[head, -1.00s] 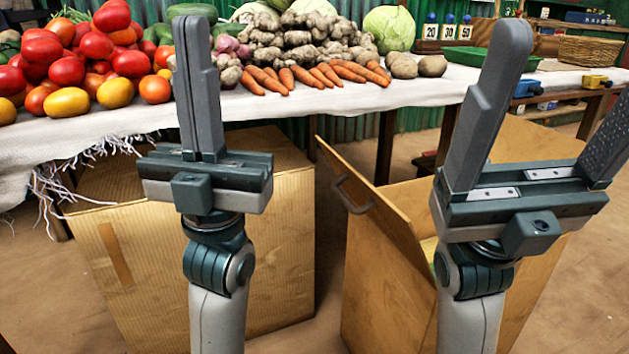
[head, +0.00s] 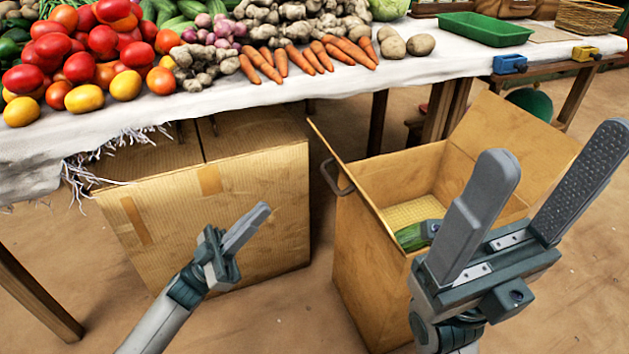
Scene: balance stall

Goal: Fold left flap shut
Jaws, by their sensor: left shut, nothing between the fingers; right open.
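The open box (head: 365,290) stands on the floor at the centre right. Its left flap (head: 346,168) is raised and leans outward to the left, seen nearly edge-on. A dark handle (head: 335,178) sits on the flap's outer side. The right flap (head: 510,130) also stands open. My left gripper (head: 262,210) is shut and empty, pointing up and right. In the picture it is left of the flap, in front of the closed box, apart from the handle. My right gripper (head: 553,148) is open and empty, covering the open box's near right part.
A green vegetable (head: 410,237) lies inside the open box. A closed cardboard box (head: 250,225) stands to the left, with a gap of floor between the boxes. The cloth-covered table (head: 240,108) with vegetables runs behind. A green tray (head: 485,28) sits on it.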

